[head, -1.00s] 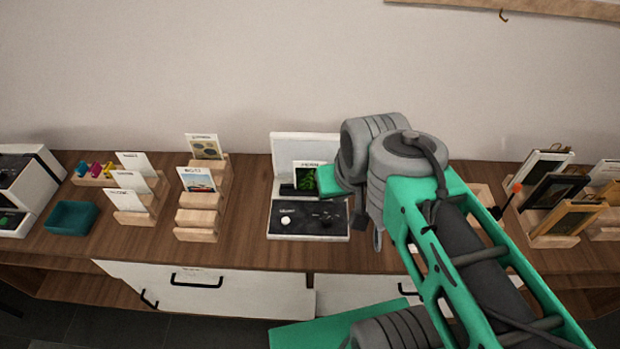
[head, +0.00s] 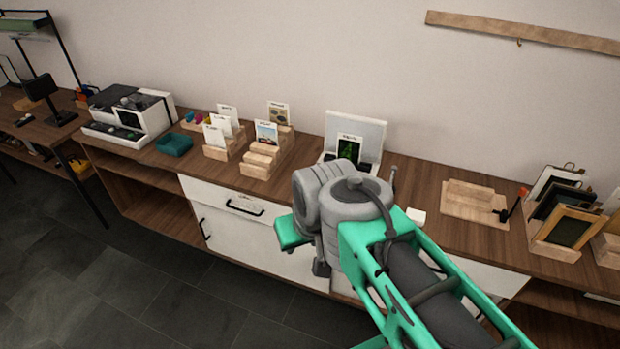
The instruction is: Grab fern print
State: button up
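The fern print (head: 348,151) is a white card with a dark picture of a green fern. It stands upright in a white machine (head: 369,131) with a raised back panel, near the back of the wooden counter. My arm's grey joints and green link are in front of the machine and cover its lower part. I cannot make out my gripper's fingers; the end of my arm is hidden behind its own joints. No part of my arm is seen holding the print.
Wooden card racks (head: 265,155) stand left of the machine. A teal tray (head: 174,144) and a white machine (head: 127,115) are further left. A wooden tray (head: 474,202) and framed pictures (head: 562,228) are on the right. A drawer (head: 232,200) in the counter's front appears slightly out.

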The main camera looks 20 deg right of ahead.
aim_at(349, 147)
jog(key=u, duration=0.95)
jog(key=i, duration=1.25)
jog(key=z, duration=0.6)
jog(key=i, duration=0.7)
jog(key=z, duration=1.1)
jog(key=i, duration=0.25)
jog(key=z, duration=0.1)
